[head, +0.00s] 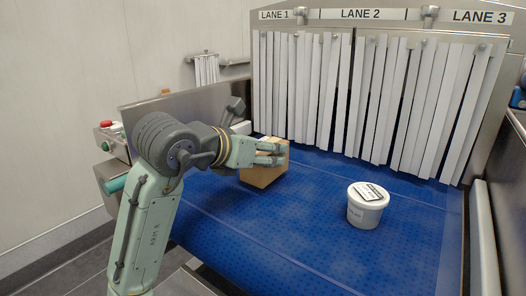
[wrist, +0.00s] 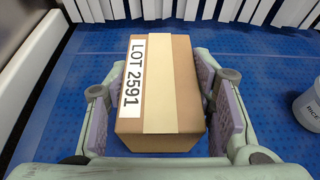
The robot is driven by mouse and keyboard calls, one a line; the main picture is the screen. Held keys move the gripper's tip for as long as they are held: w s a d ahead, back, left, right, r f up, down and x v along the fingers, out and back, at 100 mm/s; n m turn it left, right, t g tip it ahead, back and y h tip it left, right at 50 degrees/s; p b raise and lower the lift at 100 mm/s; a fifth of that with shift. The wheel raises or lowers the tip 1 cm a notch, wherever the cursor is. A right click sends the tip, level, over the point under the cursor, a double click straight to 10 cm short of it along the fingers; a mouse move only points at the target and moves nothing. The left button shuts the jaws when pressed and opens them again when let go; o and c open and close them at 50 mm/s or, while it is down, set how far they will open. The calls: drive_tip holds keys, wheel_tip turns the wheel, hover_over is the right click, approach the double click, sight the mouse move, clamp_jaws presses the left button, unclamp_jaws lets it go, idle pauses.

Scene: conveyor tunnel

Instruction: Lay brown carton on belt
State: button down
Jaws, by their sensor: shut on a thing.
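The brown carton (head: 262,176) is at the left of the blue belt (head: 300,215) in the head view, partly hidden by my gripper (head: 268,153). In the wrist view the carton (wrist: 168,95) lies between both finger pads of my gripper (wrist: 158,108). Its top shows a tan tape strip and a white label reading LOT 2591. My gripper is shut on the carton's two sides. The carton looks level and is at or just above the belt; I cannot tell whether its underside touches.
A white lidded tub (head: 367,205) stands on the belt to the right; it also shows at the wrist view's right edge (wrist: 309,106). White strip curtains (head: 375,95) hang at the back under signs for LANE 1, LANE 2 and LANE 3. The belt between carton and tub is clear.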

drive_tip(key=shift+f, duration=0.7)
drive_tip(key=shift+f, duration=0.15)
drive_tip(key=c, duration=0.7)
unclamp_jaws()
drive_tip(key=shift+r, duration=0.3)
drive_tip(key=b+v, duration=0.2)
drive_tip(key=v, duration=1)
drive_tip(key=shift+f, duration=0.2)
drive_tip(key=shift+a, duration=0.1)
